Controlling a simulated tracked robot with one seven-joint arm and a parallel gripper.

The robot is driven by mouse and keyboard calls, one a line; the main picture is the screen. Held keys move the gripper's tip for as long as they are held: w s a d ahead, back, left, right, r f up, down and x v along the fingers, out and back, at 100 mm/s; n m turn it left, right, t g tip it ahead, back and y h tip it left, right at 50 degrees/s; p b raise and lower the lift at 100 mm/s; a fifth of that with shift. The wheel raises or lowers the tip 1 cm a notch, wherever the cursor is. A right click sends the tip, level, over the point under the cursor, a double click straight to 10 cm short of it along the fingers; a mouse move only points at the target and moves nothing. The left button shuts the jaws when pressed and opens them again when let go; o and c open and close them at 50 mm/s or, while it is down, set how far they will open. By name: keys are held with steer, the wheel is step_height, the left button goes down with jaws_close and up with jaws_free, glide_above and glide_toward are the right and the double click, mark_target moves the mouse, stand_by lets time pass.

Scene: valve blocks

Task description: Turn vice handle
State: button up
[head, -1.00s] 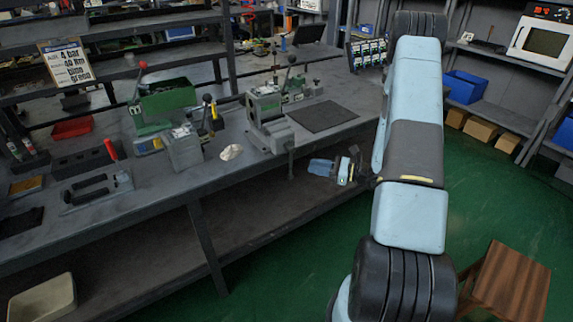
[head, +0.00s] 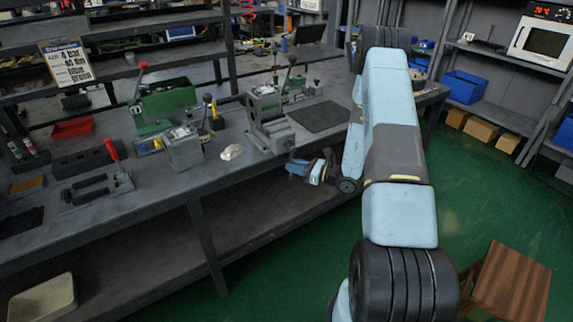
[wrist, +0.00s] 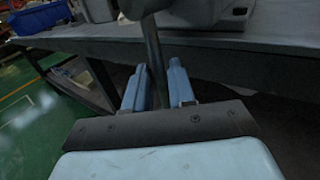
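The grey vice (head: 268,122) stands at the front edge of the workbench (head: 232,170). Its handle, a thin metal bar, hangs down in front of the bench edge. In the wrist view the handle (wrist: 154,58) runs down from the vice body (wrist: 195,12) between my two blue fingers. My gripper (head: 291,168) is just below the bench edge, at the handle's lower part. In the wrist view my gripper (wrist: 160,88) looks open, with one finger on each side of the bar. I cannot tell whether either finger touches it.
A dark mat (head: 318,116) lies right of the vice. A pale lump (head: 231,152) and a grey block (head: 184,148) are left of it. The bench has a lower shelf (head: 130,245). A wooden stool (head: 510,285) stands at the lower right. The green floor beside it is clear.

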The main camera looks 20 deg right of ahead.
steer(key=shift+x, duration=1.65)
steer(key=shift+c, duration=0.2)
jaws_close()
